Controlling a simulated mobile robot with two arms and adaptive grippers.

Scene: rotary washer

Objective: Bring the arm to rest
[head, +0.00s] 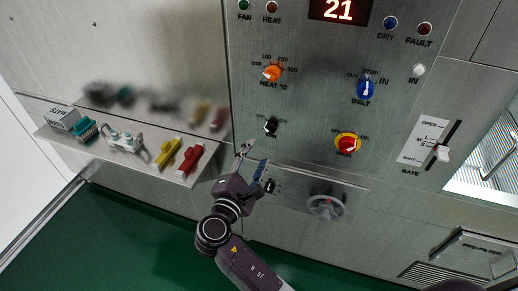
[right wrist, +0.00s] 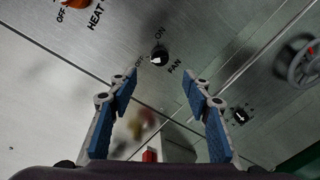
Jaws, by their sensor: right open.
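My right gripper (head: 253,158) is in front of the steel control panel (head: 310,110), below and left of the black fan knob (head: 271,127). In the right wrist view its blue-padded fingers (right wrist: 160,80) are spread apart with nothing between them. The fan knob (right wrist: 159,56) shows beyond the fingertips, apart from them, with OFF and ON labels near it. My right arm reaches up from the bottom of the head view. My left gripper is not in view.
A shelf (head: 187,178) at the left holds a red block (head: 190,158), a yellow block (head: 168,152) and other parts. A handwheel (head: 326,206) sticks out right of my gripper. The orange heat knob (head: 272,73), blue belt knob (head: 366,89) and red-yellow main switch (head: 348,144) are nearby.

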